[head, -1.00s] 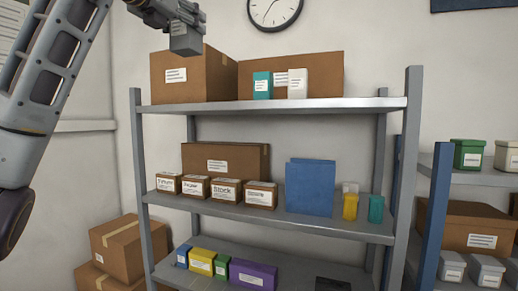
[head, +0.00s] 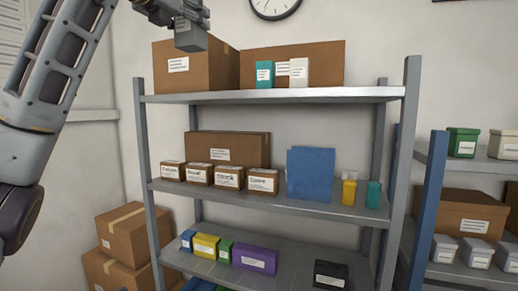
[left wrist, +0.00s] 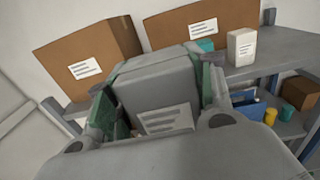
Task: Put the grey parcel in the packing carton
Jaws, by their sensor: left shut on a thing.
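My left gripper (head: 186,20) is at the top of the head view, raised in front of the left large carton on the top shelf. It is shut on the grey parcel (head: 191,40), a small grey box. In the left wrist view the parcel (left wrist: 155,92) sits between the two green-edged fingers, with a white label on its face. Two large brown cartons, left (head: 185,75) and right (head: 325,58), stand on the top shelf. I cannot tell which brown box is the packing carton. My right gripper is not in view.
A teal box (head: 264,73) and a white box (head: 299,72) stand before the right carton. The grey shelf rack (head: 320,96) holds small boxes and a blue upright item (head: 310,174) lower down. Brown cartons (head: 125,235) are stacked at lower left. The top shelf's right end is clear.

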